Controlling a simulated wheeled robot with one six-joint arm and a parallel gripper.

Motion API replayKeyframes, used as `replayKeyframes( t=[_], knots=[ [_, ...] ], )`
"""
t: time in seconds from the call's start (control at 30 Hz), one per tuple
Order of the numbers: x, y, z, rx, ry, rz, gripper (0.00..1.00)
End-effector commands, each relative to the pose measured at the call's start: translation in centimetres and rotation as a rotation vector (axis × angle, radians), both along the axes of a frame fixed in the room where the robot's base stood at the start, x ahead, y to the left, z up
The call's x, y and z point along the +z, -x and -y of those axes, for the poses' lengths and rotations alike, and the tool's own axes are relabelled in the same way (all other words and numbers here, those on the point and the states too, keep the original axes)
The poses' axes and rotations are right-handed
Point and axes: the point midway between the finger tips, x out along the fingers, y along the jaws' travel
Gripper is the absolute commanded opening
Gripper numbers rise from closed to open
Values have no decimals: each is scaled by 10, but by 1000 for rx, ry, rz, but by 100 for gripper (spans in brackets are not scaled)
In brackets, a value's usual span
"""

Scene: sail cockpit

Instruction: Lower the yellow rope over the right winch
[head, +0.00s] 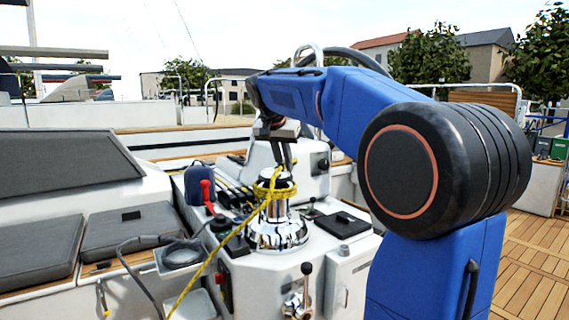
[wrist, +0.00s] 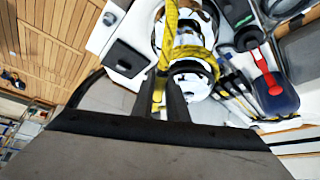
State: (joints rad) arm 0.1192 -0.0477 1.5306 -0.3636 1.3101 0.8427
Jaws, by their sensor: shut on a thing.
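The chrome winch (head: 277,236) stands upright on the white console, and its top also shows in the wrist view (wrist: 194,79). The yellow rope (head: 275,191) forms a loop that appears to be around the upper part of the winch. Its tail runs down to the lower left in the head view. In the wrist view the yellow rope (wrist: 171,35) runs from between my fingers past the winch. My gripper (head: 288,166) points down just above the winch top and is shut on the rope. The fingertips (wrist: 164,104) partly hide the held part.
A black hatch (head: 342,225) lies to the right. A chrome crank (head: 298,303) is on the console front. Grey cushions (head: 130,231) lie left.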

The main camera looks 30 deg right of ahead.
Motion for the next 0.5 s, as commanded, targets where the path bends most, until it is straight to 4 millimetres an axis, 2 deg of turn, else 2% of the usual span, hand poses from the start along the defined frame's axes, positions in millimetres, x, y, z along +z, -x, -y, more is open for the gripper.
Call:
replayKeyframes(
  t=[0.5],
  knots=[
    [-29,0,0,0,1,-1,0]
  ],
)
